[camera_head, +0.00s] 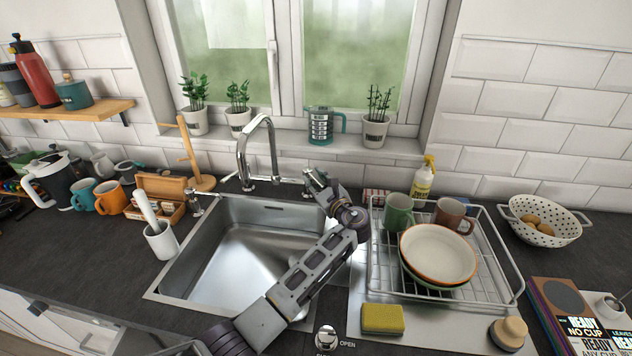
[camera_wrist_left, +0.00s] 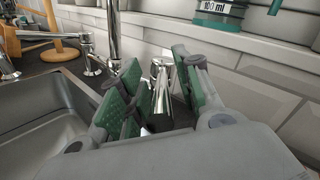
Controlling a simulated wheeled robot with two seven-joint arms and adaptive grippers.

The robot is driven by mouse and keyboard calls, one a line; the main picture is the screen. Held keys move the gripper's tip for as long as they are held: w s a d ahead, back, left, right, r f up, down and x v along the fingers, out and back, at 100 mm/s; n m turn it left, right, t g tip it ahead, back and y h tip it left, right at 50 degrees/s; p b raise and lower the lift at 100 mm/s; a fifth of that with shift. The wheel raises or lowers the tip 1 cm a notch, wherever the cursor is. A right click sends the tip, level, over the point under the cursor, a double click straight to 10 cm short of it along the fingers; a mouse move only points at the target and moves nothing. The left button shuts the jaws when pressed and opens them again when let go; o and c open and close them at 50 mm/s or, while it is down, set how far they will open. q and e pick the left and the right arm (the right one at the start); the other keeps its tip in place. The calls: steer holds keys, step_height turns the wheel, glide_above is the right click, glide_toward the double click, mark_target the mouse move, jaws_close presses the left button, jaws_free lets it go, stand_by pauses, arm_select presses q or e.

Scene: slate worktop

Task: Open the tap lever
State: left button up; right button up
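The chrome tap (camera_head: 271,148) has a tall curved spout and stands behind the sink (camera_head: 240,262). Its chrome lever (camera_head: 308,186) is a separate short piece to the right of the spout. In the left wrist view, the lever (camera_wrist_left: 161,82) shows between the green-padded fingers of my left gripper (camera_wrist_left: 160,90). My left gripper (camera_head: 318,182) is open at the back right of the sink, close to the lever and partly hiding it. I cannot tell whether a finger touches it. The spout (camera_wrist_left: 113,35) also shows in the left wrist view. My right gripper is not in view.
A wire dish rack (camera_head: 487,297) with mugs and bowls stands right of the sink. A yellow spray bottle (camera_head: 423,178) stands behind it. A wooden mug tree (camera_head: 192,150) is left of the spout. Plants and a measuring jug (camera_head: 321,127) line the sill.

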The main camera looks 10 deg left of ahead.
mark_target(316, 179)
arm_select(q)
steer(key=shift+r, duration=5.05)
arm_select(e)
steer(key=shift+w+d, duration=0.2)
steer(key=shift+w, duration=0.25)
